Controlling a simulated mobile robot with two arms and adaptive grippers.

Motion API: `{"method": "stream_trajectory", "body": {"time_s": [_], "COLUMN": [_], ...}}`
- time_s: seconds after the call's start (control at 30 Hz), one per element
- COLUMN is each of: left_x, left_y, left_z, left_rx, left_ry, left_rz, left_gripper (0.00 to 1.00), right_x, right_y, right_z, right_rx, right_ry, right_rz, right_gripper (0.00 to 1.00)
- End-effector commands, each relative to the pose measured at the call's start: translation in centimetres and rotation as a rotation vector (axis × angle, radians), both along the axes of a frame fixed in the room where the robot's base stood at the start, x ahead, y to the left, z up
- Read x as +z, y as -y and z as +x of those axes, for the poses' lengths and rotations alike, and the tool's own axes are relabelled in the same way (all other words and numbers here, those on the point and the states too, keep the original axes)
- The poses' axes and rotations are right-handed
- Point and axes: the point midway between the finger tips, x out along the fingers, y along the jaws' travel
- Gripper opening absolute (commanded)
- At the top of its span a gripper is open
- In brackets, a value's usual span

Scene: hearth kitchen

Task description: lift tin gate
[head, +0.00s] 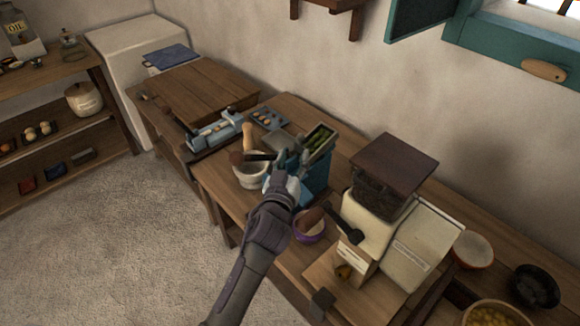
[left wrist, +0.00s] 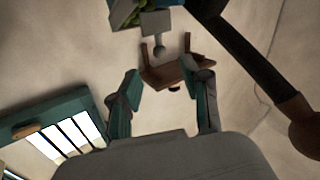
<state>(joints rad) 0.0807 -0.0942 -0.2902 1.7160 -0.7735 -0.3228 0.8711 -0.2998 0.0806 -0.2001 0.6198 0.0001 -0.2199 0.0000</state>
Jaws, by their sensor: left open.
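A blue device (head: 317,178) stands on the wooden counter, with an open tin hopper (head: 321,142) of green pieces on top. A grey plate (head: 278,143) sits beside the hopper; I cannot tell for sure whether it is the tin gate. A dark crank with a wooden knob (head: 236,157) reaches left over a white mortar. My left gripper (head: 288,163) is open in front of the device and hides part of it.
The white mortar (head: 250,176) and a purple bowl (head: 309,226) flank the arm. A cream mill with a dark hopper (head: 385,180) stands close on the right. A blue slicer (head: 214,133) lies left. The crank's knob also shows in the left wrist view (left wrist: 306,125).

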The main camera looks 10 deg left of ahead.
Motion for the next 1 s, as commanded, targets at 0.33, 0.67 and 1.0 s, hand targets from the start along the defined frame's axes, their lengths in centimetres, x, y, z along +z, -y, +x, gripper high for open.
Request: {"method": "stream_trajectory", "body": {"time_s": [0.33, 0.67, 1.0], "left_x": [0.1, 0.1, -3.8], "left_y": [-0.2, -0.2, -4.8], "left_z": [-3.1, -3.1, -6.4], "left_rx": [-0.001, -0.001, 0.105], "left_ry": [0.001, 0.001, -0.187], "left_rz": [-0.001, -0.001, 0.039], "left_gripper": [0.47, 0.47, 0.47], "right_x": [0.0, 0.0, 0.0], "right_y": [-0.1, -0.1, -0.1], "right_z": [0.0, 0.0, 0.0], "right_rx": [0.000, 0.000, -0.001], "right_ry": [0.000, 0.000, 0.000], "right_rz": [0.001, 0.001, 0.001], "right_gripper": [0.40, 0.40, 0.40]}}
